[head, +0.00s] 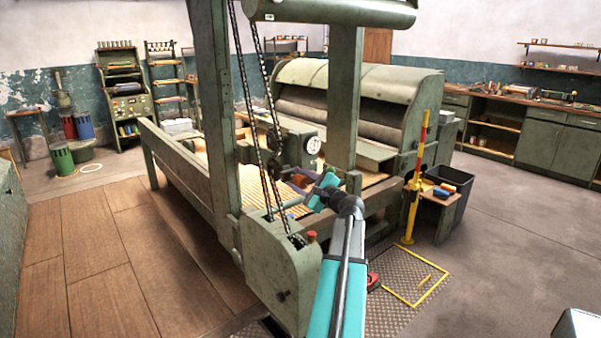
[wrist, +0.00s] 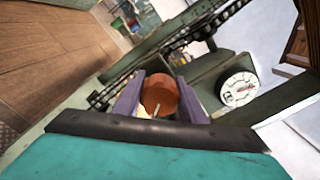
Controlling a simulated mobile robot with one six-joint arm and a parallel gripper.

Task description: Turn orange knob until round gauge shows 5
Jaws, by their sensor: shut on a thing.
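The orange knob (wrist: 160,95) shows in the wrist view, with a pale pointer mark on its face. My gripper (wrist: 157,103) has its two purple fingers on either side of the knob, shut on it. The round gauge (head: 313,145) has a white dial and sits just above my gripper. In the wrist view the gauge (wrist: 238,88) is to the right of the knob and tilted. Its red needle shows, but the numbers are too small to read.
The green machine frame (head: 225,130) with hanging chains (head: 262,110) stands close beside my gripper. A yellow and red post (head: 416,180) and a dark bin (head: 452,190) stand to the right. Open floor (head: 510,230) lies at the right.

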